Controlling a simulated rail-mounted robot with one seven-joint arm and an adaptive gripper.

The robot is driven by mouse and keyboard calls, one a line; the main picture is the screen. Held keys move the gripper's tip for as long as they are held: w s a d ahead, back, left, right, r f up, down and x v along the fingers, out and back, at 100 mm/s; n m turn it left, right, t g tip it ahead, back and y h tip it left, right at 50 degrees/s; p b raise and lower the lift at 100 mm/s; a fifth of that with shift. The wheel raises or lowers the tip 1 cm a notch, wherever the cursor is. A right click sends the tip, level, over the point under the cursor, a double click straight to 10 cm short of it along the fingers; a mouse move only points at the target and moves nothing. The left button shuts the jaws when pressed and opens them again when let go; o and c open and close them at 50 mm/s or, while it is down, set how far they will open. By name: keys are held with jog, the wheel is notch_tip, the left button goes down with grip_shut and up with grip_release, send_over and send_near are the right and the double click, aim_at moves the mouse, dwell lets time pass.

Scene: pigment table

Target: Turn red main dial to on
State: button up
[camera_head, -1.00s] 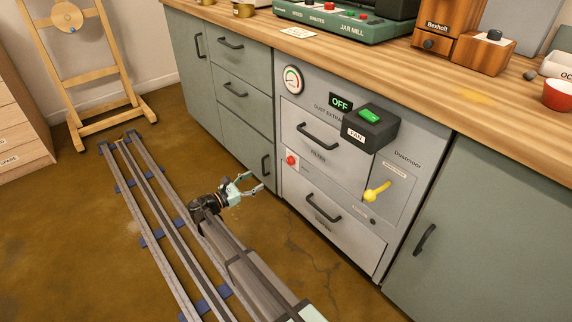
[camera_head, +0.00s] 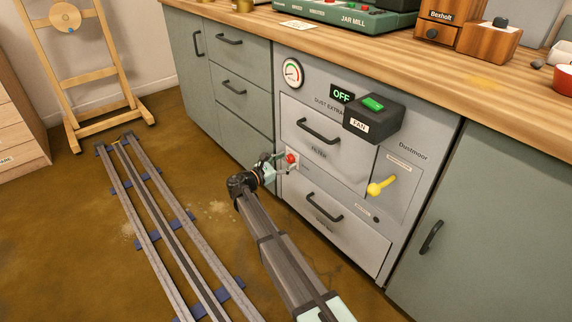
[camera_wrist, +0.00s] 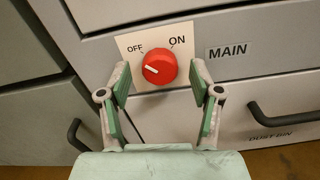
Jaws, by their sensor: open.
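The red main dial (camera_wrist: 159,69) sits on a white plate (camera_wrist: 130,45) marked OFF and ON, beside a MAIN label (camera_wrist: 228,51). The dial's white mark points to the upper left, towards OFF. My gripper (camera_wrist: 159,78) is open, with one finger on each side of the dial in the wrist view. I cannot tell whether the fingers touch it. In the head view the dial (camera_head: 291,158) shows on the left of the grey dust extractor (camera_head: 440,137), with my gripper (camera_head: 281,160) right at it.
A display (camera_head: 342,94) reads OFF. A black FAN box (camera_head: 373,119) with a green switch juts out above. A yellow lever (camera_head: 381,186) is at the right. Drawer handles (camera_head: 319,131) stick out above and below the dial (camera_head: 323,207). Floor rails (camera_head: 165,230) lie at left.

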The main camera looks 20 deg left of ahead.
jog(key=shift+w+d, duration=0.1)
jog(key=shift+w, duration=0.05)
jog(key=c, duration=1.1)
jog(key=shift+c, duration=0.2)
